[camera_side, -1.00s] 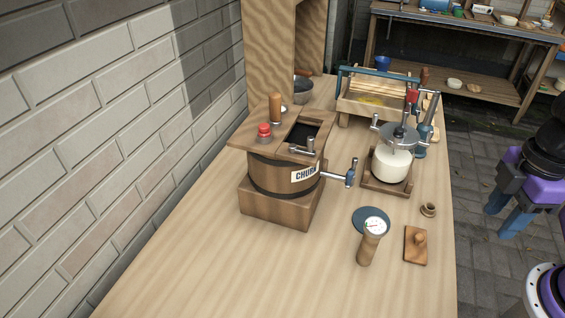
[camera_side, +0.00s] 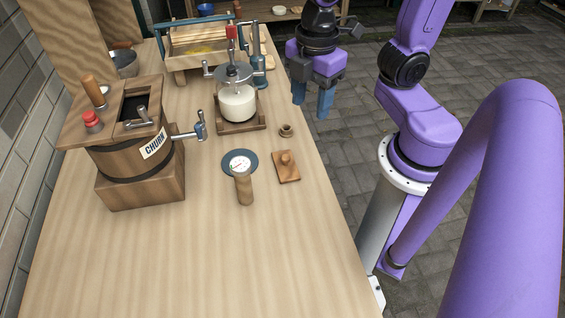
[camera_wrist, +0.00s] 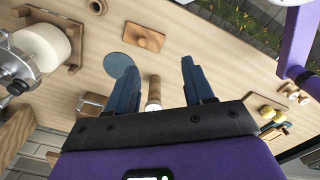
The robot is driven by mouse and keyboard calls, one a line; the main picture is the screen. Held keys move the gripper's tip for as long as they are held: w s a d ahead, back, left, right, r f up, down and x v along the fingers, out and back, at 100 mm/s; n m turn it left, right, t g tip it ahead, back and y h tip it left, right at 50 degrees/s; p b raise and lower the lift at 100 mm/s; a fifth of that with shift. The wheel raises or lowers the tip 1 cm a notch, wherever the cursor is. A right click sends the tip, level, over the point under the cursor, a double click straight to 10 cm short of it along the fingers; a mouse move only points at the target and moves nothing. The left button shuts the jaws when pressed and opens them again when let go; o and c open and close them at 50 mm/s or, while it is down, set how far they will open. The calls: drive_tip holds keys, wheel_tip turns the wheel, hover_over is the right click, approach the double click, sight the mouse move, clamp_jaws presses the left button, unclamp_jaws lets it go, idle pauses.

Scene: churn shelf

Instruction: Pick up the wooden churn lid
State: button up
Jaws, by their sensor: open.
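The wooden churn lid (camera_side: 288,173), a small flat rectangular board with a round knob, lies knob up on the table near its right edge. In the wrist view the lid (camera_wrist: 142,39) lies beyond the fingertips, slightly left of centre. My gripper (camera_side: 312,98) is open and empty, pointing down beyond the table's right edge, apart from the lid. In the wrist view the gripper's (camera_wrist: 158,68) two blue fingers stand wide apart. The wooden churn (camera_side: 129,160) with a crank stands at left, its top opening uncovered.
A cranked jar of white liquid (camera_side: 238,104) stands farther back. The front table (camera_side: 210,265) is clear.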

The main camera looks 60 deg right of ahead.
drive_tip(key=w+n, duration=0.2)
drive_tip(key=w, duration=0.2)
hover_over(286, 157)
drive_tip(key=shift+n, duration=0.3)
drive_tip(key=f, duration=1)
drive_tip(key=shift+s+d, duration=0.15)
drive_tip(key=shift+d, duration=0.05)
drive_tip(key=shift+a+f, duration=0.15)
drive_tip(key=shift+f, duration=3.25)
drive_tip(key=shift+c, duration=0.3)
clamp_jaws()
